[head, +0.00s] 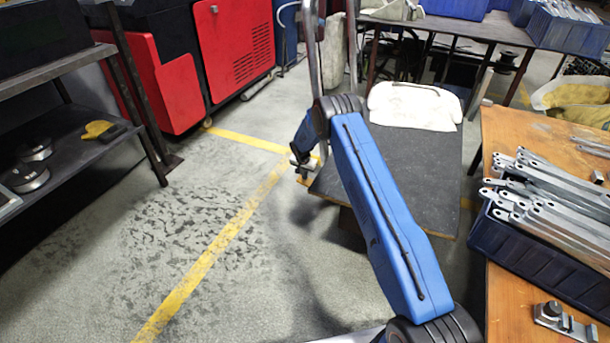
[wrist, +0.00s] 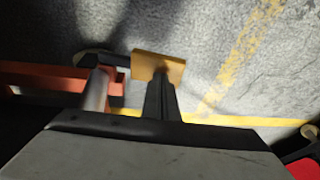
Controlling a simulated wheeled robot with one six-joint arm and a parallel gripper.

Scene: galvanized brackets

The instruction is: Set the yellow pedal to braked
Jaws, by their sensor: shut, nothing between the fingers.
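The yellow pedal (wrist: 146,64) is a flat plate near the top middle of the wrist view, close to a dark wheel (wrist: 92,56). A small part of the pedal (head: 306,184) shows low beside the cart in the head view. My gripper (wrist: 160,78) is shut and empty, its fingertips overlapping the pedal's lower edge in the wrist view. I cannot tell whether they touch. In the head view my gripper (head: 302,172) hangs low at the cart's left end. The pedal's tilt is unclear.
The cart's dark deck (head: 415,165) carries a white sack (head: 414,106); its upright handle (head: 313,50) stands near my arm. An orange-red frame bar (wrist: 45,76) runs left of the pedal. A wooden table (head: 510,290) holds a blue crate of brackets (head: 540,255). Floor at left is clear.

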